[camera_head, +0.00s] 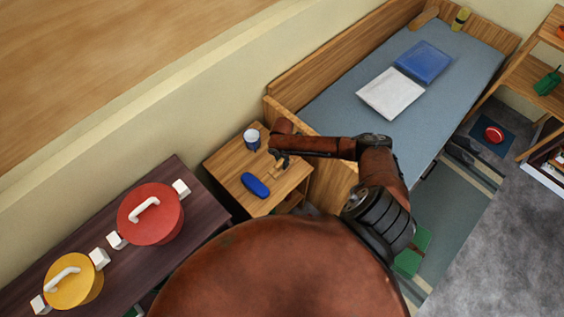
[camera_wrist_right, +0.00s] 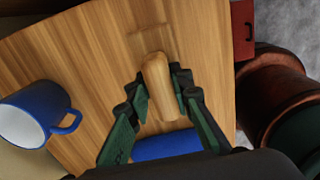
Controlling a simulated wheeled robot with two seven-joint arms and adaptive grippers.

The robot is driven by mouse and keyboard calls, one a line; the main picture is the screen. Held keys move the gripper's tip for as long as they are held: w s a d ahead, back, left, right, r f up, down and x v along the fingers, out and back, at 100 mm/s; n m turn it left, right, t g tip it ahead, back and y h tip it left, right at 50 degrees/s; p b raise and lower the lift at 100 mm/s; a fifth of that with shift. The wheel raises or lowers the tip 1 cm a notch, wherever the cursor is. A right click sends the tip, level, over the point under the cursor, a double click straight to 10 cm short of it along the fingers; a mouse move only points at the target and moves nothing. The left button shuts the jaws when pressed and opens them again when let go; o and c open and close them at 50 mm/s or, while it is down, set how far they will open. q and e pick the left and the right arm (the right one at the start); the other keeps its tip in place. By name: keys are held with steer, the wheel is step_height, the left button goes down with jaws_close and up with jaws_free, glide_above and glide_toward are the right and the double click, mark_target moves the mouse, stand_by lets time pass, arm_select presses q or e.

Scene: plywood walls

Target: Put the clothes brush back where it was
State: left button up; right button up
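The clothes brush (camera_wrist_right: 158,80), a light wooden piece, sits between the two fingers of my right gripper (camera_wrist_right: 162,92) in the right wrist view. Both finger pads lie close against its sides. In the head view my right gripper (camera_head: 280,160) is over the wooden nightstand (camera_head: 228,160), with the brush (camera_head: 279,172) small below it. I cannot tell whether the brush touches the nightstand top. My left gripper is not in view.
A blue oval object (camera_head: 255,185) and a blue mug (camera_head: 252,139) with a white inside stand on the nightstand. A bed (camera_head: 350,100) is to the right. A dark table with a red pot (camera_head: 152,222) and a yellow pot (camera_head: 75,285) is to the left.

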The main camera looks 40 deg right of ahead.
steer(key=o, duration=0.4)
step_height(320, 180, up, 12)
steer(key=shift+r+p, duration=0.2)
steer(key=shift+p, duration=0.55)
